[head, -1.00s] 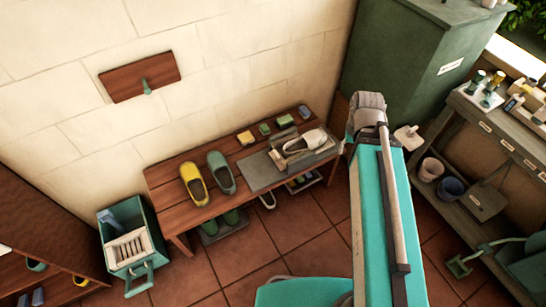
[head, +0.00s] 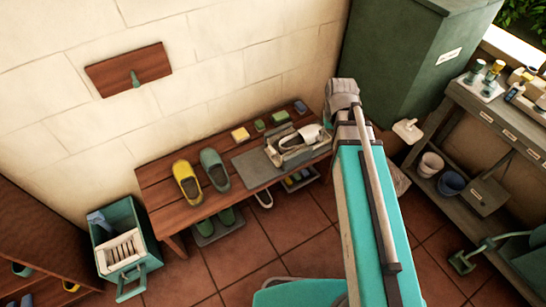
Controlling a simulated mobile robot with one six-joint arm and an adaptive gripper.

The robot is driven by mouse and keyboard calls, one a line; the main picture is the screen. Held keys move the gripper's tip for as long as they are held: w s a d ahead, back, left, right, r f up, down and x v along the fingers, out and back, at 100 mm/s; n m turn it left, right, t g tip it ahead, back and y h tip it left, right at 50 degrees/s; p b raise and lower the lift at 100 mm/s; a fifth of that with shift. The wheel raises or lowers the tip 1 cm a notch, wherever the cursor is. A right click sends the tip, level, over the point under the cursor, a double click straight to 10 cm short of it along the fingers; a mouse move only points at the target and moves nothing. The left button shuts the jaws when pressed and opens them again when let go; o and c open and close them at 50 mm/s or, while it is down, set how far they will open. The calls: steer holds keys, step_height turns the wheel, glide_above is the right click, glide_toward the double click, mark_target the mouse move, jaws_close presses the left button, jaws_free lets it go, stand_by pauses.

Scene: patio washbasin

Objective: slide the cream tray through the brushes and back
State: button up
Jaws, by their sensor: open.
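A white shoe-like thing (head: 309,134) sits in a low grey and cream fixture (head: 291,152) at the right part of the wooden bench. The cream tray and the brushes are too small to tell apart there. A flat dark grey slab (head: 252,166) lies just left of the fixture. My arm stands upright right of the bench, its grey joint close to the bench's right end. My gripper cannot be made out; the arm seems to hide it.
The wooden bench (head: 158,192) also bears a yellow shoe (head: 187,182), a green shoe (head: 215,169) and several small blocks along its back. A green crate (head: 124,245) stands at the left. A green cabinet (head: 412,70) stands behind my arm.

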steer(key=w+a+f+n+b, duration=0.3)
steer(key=w+a+f+b, duration=0.6)
steer(key=w+f+b, duration=0.3)
steer(key=n+b, duration=0.2)
steer(key=b, duration=0.8)
glide_above(272, 149)
step_height(272, 149, down, 11)
steer(key=shift+f, duration=0.2)
steer(key=shift+f, duration=0.1)
step_height(272, 149, down, 14)
steer(key=b, duration=1.3)
steer(key=shift+r+b, duration=0.2)
steer(key=shift+b, duration=0.15)
steer(key=shift+s, duration=0.1)
jaws_close()
